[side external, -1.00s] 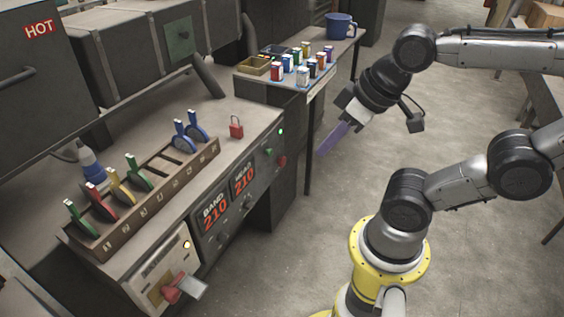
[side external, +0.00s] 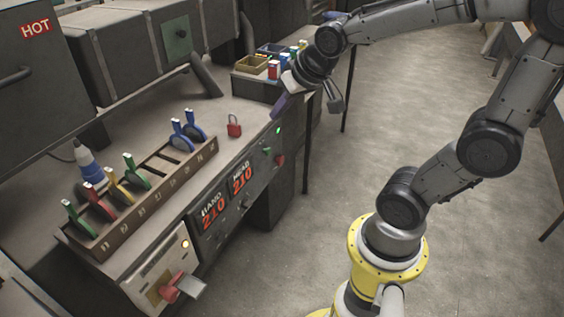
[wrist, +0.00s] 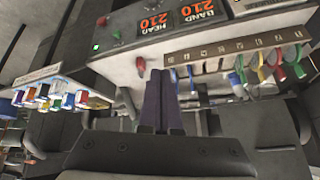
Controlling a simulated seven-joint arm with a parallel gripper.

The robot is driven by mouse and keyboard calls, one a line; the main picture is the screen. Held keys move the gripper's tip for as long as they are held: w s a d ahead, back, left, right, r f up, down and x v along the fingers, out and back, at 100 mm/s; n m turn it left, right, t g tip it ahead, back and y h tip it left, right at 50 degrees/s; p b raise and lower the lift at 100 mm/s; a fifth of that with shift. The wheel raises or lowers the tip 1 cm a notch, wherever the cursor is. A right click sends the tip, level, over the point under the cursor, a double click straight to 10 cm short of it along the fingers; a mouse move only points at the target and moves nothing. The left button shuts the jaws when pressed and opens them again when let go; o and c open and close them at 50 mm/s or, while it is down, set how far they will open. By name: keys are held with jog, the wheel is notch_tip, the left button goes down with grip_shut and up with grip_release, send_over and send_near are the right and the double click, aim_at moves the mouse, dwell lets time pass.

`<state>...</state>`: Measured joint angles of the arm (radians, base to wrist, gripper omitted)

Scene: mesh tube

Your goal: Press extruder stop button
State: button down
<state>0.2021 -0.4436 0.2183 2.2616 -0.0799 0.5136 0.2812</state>
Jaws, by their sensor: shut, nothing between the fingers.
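The red button (side external: 280,160) is on the right end of the grey control panel, beside the green button (side external: 267,151); a lit green lamp (side external: 279,130) is above them. I take the red button to be the stop button. In the wrist view, the red button (wrist: 101,21) is small at the upper left, near the green button (wrist: 116,35). My gripper (side external: 277,113) has purple fingers, shut and empty. In the side view they point down-left near the bench's far right corner, above the buttons in the picture. They also show shut in the wrist view (wrist: 160,82), apart from the buttons.
A red padlock (side external: 234,126) stands on the bench top near my fingers. A wooden rack (side external: 150,205) holds several coloured-handled tools. The panel has HEAD and BAND displays (side external: 228,193). A side table (side external: 252,84) with small containers is behind my gripper. The floor at right is clear.

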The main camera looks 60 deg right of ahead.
jog(key=w+d+f+m+h, duration=0.1)
jog(key=w+d+f+m, duration=0.5)
jog(key=w+d, duration=0.45)
jog(key=m+t+h, duration=0.2)
jog(key=m, duration=0.5)
send_over(279, 160)
jog(key=s+a, duration=0.1)
jog(key=s, duration=0.4)
notch_tip(279, 160, down, 24)
jog(key=s+d+f+m+t+h, duration=0.1)
jog(key=s+f+m, duration=0.4)
jog(key=f, duration=0.8)
jog(key=s, duration=0.3)
jog(key=shift+s+d+f+m+h, duration=0.2)
jog(key=shift+s+d+m+h, duration=0.1)
jog(key=shift+s+m, duration=0.1)
jog(key=shift+w, duration=0.1)
jog(key=w, duration=0.8)
jog(key=shift+w, duration=0.4)
jog(key=shift+w, duration=0.4)
